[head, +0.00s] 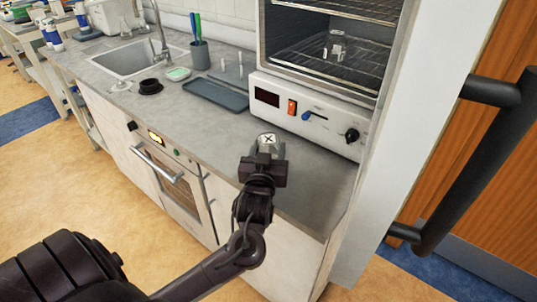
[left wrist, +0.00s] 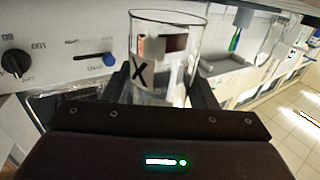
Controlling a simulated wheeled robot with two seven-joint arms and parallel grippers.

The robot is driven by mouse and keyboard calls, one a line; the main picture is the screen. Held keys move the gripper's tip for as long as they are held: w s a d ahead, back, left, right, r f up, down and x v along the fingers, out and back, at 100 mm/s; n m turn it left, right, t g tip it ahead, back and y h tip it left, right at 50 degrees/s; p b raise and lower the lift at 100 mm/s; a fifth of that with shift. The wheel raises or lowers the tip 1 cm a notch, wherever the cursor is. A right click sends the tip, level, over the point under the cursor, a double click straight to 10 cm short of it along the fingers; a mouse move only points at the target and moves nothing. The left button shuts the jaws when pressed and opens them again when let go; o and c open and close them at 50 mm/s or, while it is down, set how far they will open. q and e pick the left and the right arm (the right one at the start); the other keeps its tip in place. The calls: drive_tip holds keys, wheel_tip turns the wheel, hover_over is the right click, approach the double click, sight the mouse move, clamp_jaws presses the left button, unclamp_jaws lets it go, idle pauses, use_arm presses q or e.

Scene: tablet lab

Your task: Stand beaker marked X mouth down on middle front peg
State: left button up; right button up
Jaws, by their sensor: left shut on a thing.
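The glass beaker marked X (head: 268,139) is held above the counter in front of the oven. My left gripper (head: 265,160) is shut on it; in the left wrist view the beaker (left wrist: 163,58) sits between both fingers, with its black X on a white patch. That view is upside down and the rim is at its top, so the mouth points down. The dark grey tray (head: 214,96) lies farther back on the counter, apart from the beaker. Thin pegs (head: 240,66) stand at its back; front pegs are not clear. My right gripper is not in view.
A drying oven (head: 310,112) with its chamber open stands at the right, a glass vessel (head: 336,44) on its rack. A pen cup (head: 200,54), green-white dish (head: 178,74), black ring (head: 150,87) and sink (head: 130,60) lie left of the tray. Counter between beaker and tray is clear.

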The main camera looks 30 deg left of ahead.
use_arm(q)
drive_tip(key=shift+f, duration=0.8)
drive_tip(key=shift+f, duration=0.2)
drive_tip(key=o, duration=1.1)
drive_tip(key=shift+c, duration=0.2)
